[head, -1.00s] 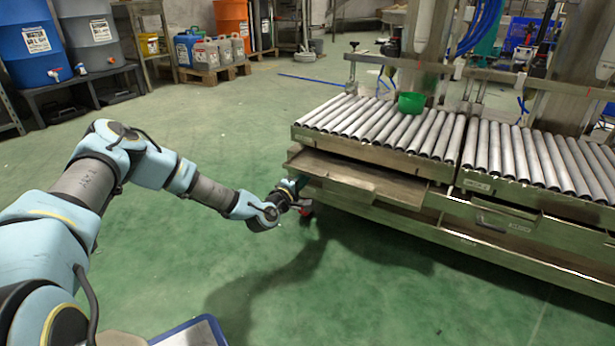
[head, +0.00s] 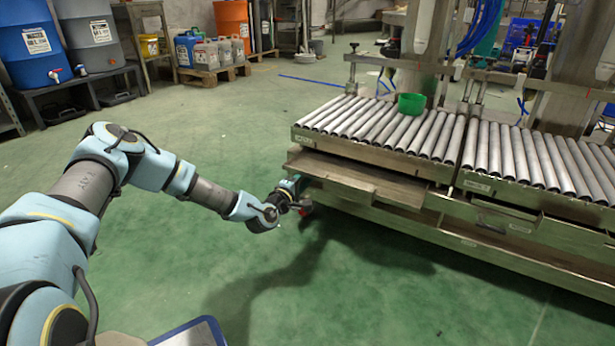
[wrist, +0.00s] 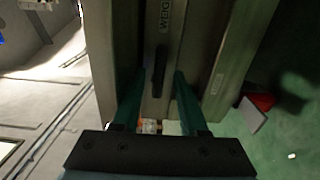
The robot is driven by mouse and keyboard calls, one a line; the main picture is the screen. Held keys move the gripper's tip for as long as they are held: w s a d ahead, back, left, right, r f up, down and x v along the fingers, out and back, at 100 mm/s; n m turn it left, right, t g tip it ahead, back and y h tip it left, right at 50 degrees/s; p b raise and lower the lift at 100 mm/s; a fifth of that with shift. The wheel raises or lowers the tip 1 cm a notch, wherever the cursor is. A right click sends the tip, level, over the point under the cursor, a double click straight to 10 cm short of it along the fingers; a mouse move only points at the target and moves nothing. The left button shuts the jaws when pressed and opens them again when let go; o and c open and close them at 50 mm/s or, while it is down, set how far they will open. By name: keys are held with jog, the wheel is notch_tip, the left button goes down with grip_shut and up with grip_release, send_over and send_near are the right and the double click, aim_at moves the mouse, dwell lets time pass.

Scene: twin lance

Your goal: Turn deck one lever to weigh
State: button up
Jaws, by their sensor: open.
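A dark lever (wrist: 158,72) stands out from a metal face in the wrist view, below a label reading WEIG, its end cut off. My gripper (wrist: 154,88) is open, with one green finger on each side of the lever. Both fingers look apart from the lever, though depth is hard to judge. In the head view my gripper (head: 298,190) is at the left end of the left roller deck (head: 297,138), low beside its frame. The lever cannot be made out there.
A red object (wrist: 262,102) shows right of my fingers in the wrist view. The green floor left of the decks is clear.

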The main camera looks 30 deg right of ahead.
jog(key=shift+r, duration=0.1)
jog(key=s+a+f+m+p, duration=0.1)
jog(key=s+a+m+p, duration=0.1)
jog(key=a+m, duration=1.25)
jog(key=w+a+r+t+y+p, duration=0.1)
jog(key=w+a+r+y+p, duration=0.2)
jog(key=r, duration=0.5)
jog(key=w+a+r+t+y+p, duration=0.1)
jog(key=w+a+r+y+p, duration=0.2)
jog(key=w+a+r+p, duration=0.2)
notch_tip(320, 180, up, 3)
jog(key=shift+w+a+r+y, duration=0.2)
jog(key=shift+w+a+y, duration=0.2)
jog(key=shift+w+a, duration=0.65)
